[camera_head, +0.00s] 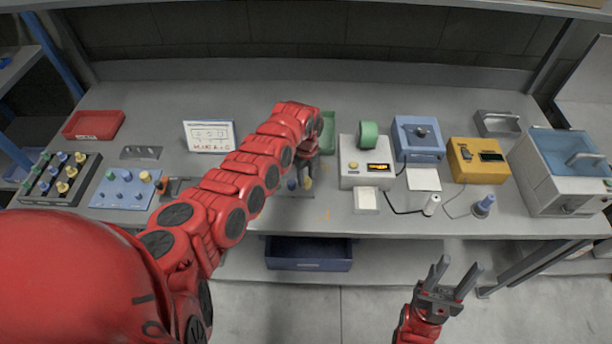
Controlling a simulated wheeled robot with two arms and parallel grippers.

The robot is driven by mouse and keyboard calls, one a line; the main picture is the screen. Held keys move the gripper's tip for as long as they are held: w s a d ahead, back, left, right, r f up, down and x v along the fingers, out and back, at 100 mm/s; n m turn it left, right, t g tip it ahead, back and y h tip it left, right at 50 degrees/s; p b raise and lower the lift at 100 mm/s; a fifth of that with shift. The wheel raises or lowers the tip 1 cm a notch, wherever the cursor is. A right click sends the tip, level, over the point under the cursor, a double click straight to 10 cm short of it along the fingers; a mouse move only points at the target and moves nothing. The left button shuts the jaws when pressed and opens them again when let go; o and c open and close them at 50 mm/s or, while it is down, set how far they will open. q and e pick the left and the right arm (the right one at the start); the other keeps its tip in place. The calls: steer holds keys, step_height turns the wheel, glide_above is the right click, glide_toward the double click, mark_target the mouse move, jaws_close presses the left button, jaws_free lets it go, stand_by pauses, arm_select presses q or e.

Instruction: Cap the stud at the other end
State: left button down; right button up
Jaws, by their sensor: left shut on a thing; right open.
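My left gripper (304,172) points down over a small grey plate (288,195) near the middle of the bench. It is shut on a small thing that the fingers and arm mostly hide. A small blue piece (292,184) stands on the plate just left of the fingers. A yellowish piece (307,183) shows at the fingertips; I cannot tell whether it is held or stands on the plate. Which stud is bare cannot be made out. My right gripper (452,278) is open and empty, in front of the bench edge.
A black rack (36,196) of coloured caps and a blue board (110,196) with coloured pieces stand at left. A white device (350,178), blue device (418,152), yellow meter (477,176) and blue-lidded box (570,200) fill the right. A blue drawer (308,262) hangs below.

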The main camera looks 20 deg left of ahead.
arm_select(q)
steer(key=shift+f+b, duration=0.6)
steer(key=shift+f, duration=0.2)
stand_by(0.4)
steer(key=shift+c, duration=2.1)
jaws_free()
steer(key=shift+r, duration=0.15)
